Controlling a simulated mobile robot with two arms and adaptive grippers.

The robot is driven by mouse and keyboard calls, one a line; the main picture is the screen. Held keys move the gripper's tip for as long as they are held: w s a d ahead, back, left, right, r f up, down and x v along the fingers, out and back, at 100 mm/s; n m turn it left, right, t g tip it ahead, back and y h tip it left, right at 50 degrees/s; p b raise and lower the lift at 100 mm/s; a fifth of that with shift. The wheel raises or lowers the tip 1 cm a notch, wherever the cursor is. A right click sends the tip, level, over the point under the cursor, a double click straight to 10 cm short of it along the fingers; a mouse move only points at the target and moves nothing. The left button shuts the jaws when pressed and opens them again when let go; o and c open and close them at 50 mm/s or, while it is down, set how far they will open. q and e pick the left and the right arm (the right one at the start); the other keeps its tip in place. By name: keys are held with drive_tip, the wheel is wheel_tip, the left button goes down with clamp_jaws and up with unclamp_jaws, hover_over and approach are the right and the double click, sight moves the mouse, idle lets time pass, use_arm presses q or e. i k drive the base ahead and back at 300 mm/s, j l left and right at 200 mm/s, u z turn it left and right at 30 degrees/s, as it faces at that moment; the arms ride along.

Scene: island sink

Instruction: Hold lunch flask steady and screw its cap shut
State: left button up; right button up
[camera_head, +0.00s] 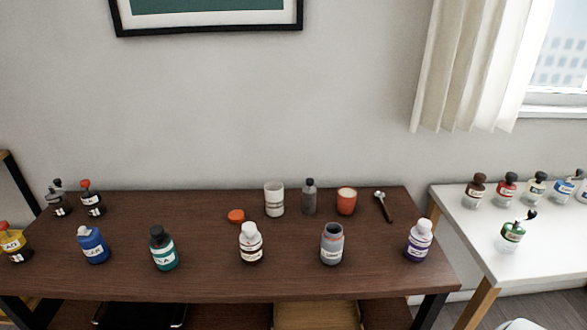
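A flat orange-red cap (236,216) lies on the table farther back and to the left, apart from the container. Neither of my grippers shows in the head view.
The dark table (205,225) holds a white-capped bottle (251,243), teal bottle (163,248), blue bottle (93,246), purple bottle (418,240), white cup (274,199), grey bottle (309,197), red cup (346,200) and spoon (384,206). A white side table (470,225) carries several bottles.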

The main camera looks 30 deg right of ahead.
sight(333, 237)
drive_tip(key=z, duration=1.35)
